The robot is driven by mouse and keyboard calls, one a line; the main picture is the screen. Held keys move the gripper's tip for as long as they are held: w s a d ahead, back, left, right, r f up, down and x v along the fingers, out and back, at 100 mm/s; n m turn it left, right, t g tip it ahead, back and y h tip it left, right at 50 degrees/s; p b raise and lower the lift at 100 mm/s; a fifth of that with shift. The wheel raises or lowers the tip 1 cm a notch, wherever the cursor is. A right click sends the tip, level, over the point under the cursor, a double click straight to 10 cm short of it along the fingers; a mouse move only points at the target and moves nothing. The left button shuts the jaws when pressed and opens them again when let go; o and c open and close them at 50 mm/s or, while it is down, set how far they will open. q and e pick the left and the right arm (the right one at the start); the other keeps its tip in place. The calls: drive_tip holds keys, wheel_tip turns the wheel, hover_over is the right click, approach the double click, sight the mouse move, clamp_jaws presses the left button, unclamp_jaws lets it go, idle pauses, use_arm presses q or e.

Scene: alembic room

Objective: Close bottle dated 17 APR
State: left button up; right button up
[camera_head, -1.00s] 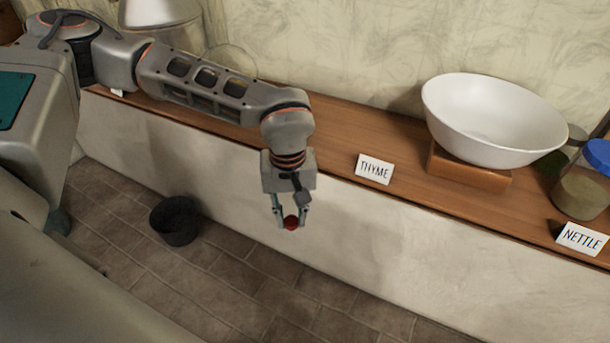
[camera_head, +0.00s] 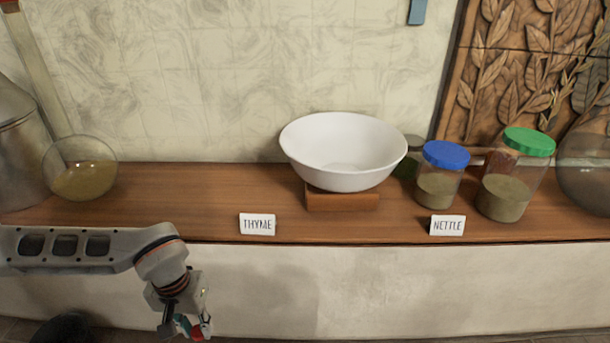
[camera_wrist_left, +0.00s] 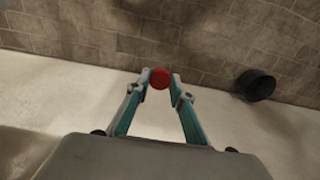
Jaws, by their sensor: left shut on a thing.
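My left gripper (camera_head: 190,330) is low in the head view, in front of the counter's white front wall. It is shut on a small round red object (camera_wrist_left: 160,78), which shows between the fingertips in the left wrist view; I cannot tell for sure whether it is a cap. No bottle with a 17 APR date can be read in these views. My right gripper is not in view.
The wooden counter (camera_head: 230,190) bears a white bowl (camera_head: 342,145) on a wooden block, a blue-lidded jar (camera_head: 440,175), a green-lidded jar (camera_head: 510,175) and a round glass flask (camera_head: 80,170). Cards read THYME (camera_head: 257,224) and NETTLE (camera_head: 447,225). A dark bucket (camera_wrist_left: 256,85) stands on the floor.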

use_arm(q)
drive_tip(key=shift+a+f, duration=0.1)
drive_tip(key=shift+a, duration=0.05)
drive_tip(key=shift+a, duration=0.65)
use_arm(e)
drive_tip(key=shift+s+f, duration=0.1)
use_arm(q)
drive_tip(key=shift+w, duration=0.1)
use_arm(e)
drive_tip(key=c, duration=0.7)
use_arm(q)
drive_tip(key=shift+d, duration=0.1)
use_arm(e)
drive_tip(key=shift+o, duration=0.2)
